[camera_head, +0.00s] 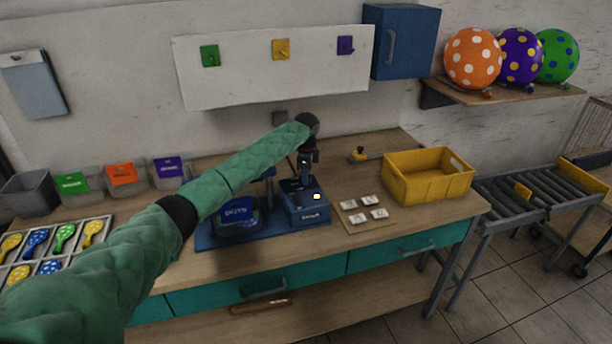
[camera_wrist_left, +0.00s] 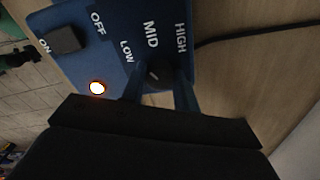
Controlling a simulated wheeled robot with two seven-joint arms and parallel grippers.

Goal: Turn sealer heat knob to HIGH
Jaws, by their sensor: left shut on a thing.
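The blue sealer (camera_head: 306,212) stands on the workbench, with a small light lit on its top. In the left wrist view the sealer panel (camera_wrist_left: 112,57) carries the labels LOW, MID and HIGH. The dark heat knob (camera_wrist_left: 154,71) sits below the MID label, between the fingers of my left gripper (camera_wrist_left: 158,84), which is shut on it. The fingers partly hide the knob, so its exact pointer direction is hard to tell. In the head view my left gripper (camera_head: 304,177) reaches down onto the sealer from above. My right gripper is not in view.
A black switch (camera_wrist_left: 61,40) lies by the ON and OFF labels, and the indicator light (camera_wrist_left: 97,88) glows. A yellow crate (camera_head: 428,188) and a board with several white pieces (camera_head: 352,218) are right of the sealer. A black cable (camera_wrist_left: 252,31) runs along the bench.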

